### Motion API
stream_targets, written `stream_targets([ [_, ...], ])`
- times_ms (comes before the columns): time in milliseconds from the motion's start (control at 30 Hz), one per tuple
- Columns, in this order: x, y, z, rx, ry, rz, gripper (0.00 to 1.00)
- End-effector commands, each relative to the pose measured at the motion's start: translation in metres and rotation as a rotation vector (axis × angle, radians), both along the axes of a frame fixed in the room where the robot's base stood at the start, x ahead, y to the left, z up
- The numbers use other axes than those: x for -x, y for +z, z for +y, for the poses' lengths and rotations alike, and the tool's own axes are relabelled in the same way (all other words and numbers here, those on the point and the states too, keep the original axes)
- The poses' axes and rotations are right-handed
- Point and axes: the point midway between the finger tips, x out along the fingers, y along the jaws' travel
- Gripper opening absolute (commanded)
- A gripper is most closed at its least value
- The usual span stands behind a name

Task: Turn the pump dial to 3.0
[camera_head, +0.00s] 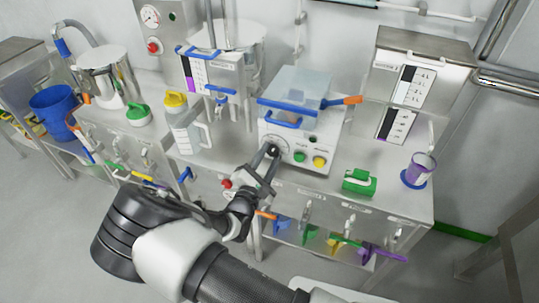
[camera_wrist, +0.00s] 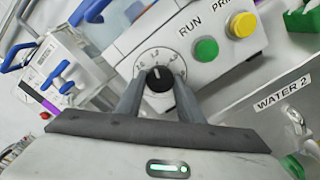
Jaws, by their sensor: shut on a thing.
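The pump (camera_head: 297,135) is a white box on the steel bench, with a blue handle on its front. Its dial, a black knob (camera_wrist: 158,79) on a white numbered scale, is on the front panel at lower left. My gripper (camera_wrist: 160,90) is shut on the knob, one finger on each side. In the head view my gripper (camera_head: 268,157) reaches the panel from below and covers most of the dial. The knob's white pointer mark points roughly up in the wrist view.
A green RUN button (camera_wrist: 206,50) and a yellow button (camera_wrist: 243,25) sit right of the dial. A clear jug (camera_head: 190,133) stands left of the pump.

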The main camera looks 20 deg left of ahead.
Motion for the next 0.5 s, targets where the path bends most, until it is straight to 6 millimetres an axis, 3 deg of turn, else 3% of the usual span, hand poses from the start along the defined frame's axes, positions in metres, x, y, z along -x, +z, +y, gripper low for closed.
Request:
stream_targets([
  [500,-0.0009,0.0009,0.0008,-0.103,0.002,-0.010,0.12],
])
